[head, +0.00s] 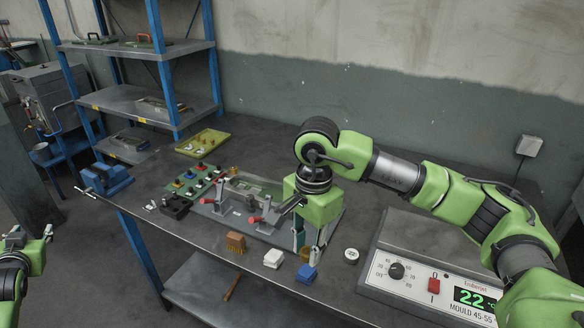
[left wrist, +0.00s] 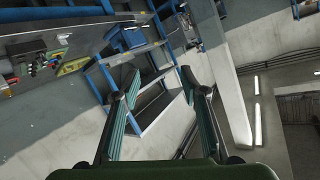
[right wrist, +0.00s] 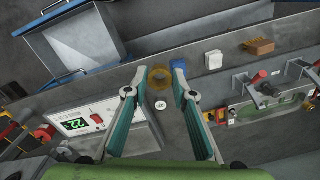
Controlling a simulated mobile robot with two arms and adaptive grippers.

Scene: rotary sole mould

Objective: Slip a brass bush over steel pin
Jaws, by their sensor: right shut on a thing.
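My right gripper (head: 310,252) points down above the front of the bench. In the right wrist view its fingers (right wrist: 159,74) are shut on a brass bush (right wrist: 158,80), a round ring held between the tips. In the head view the bush is mostly hidden by the fingers. The mould fixture (head: 240,219) with red-handled clamps lies left of this gripper; it also shows in the right wrist view (right wrist: 265,108). I cannot make out the steel pin. My left gripper (head: 18,240) is at the far left, away from the bench; in the left wrist view its fingers (left wrist: 160,92) are apart and empty.
A blue block (head: 306,274), a white block (head: 273,258) and a brown brush (head: 236,242) lie along the front edge. A round white puck (head: 351,256) and a control box (head: 415,262) stand to the right. A green tray (head: 196,183) and yellow tray (head: 203,143) lie left.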

